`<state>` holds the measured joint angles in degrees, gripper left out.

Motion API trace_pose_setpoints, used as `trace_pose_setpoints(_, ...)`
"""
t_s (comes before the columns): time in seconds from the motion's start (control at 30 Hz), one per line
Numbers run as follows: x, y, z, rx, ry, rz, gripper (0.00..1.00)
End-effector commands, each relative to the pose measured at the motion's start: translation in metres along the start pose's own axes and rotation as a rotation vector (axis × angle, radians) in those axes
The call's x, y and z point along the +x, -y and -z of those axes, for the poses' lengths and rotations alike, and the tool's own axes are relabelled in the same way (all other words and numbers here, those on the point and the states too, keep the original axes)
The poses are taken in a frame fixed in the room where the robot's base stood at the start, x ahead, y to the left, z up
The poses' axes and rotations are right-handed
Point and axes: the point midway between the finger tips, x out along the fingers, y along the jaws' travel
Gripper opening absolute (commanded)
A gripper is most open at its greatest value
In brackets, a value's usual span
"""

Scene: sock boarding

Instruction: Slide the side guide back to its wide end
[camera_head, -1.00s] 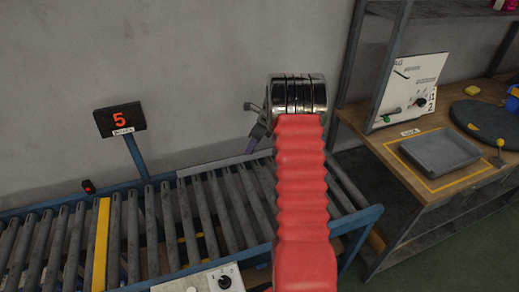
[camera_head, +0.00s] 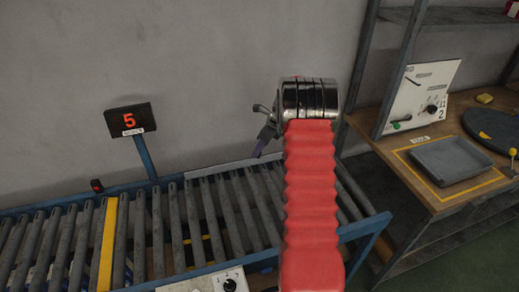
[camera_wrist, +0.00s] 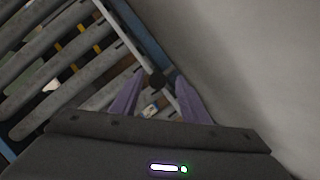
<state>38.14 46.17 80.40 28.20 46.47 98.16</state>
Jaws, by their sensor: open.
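The side guide (camera_head: 220,168) is a thin light grey bar along the far, wall-side edge of the roller conveyor. In the wrist view the guide (camera_wrist: 122,36) runs diagonally down to a round dark knob (camera_wrist: 155,82). My gripper (camera_head: 264,138) is at the far edge of the conveyor, near the guide's right part. In the wrist view my gripper (camera_wrist: 160,74) is open, with its two purple fingers on either side of the knob. Gaps show between the knob and the fingers. My arm hides part of the conveyor in the head view.
The roller conveyor (camera_head: 173,235) has a blue frame and one yellow bar (camera_head: 107,245). A sign showing 5 (camera_head: 130,119) stands on a post at its far side. A wall (camera_head: 200,60) is close behind. A wooden bench (camera_head: 405,180) with a grey tray (camera_head: 450,160) is at the right.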

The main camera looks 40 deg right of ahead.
Motion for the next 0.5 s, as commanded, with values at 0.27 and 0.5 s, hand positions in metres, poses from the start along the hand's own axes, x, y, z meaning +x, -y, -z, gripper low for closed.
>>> trace_pose_setpoints(0.27, -0.04, 0.001, -0.001, -0.001, 0.001, 0.002, 0.41)
trace_pose_setpoints(0.5, -0.082, 0.0, -0.001, 0.0, 0.001, 0.002, 0.41)
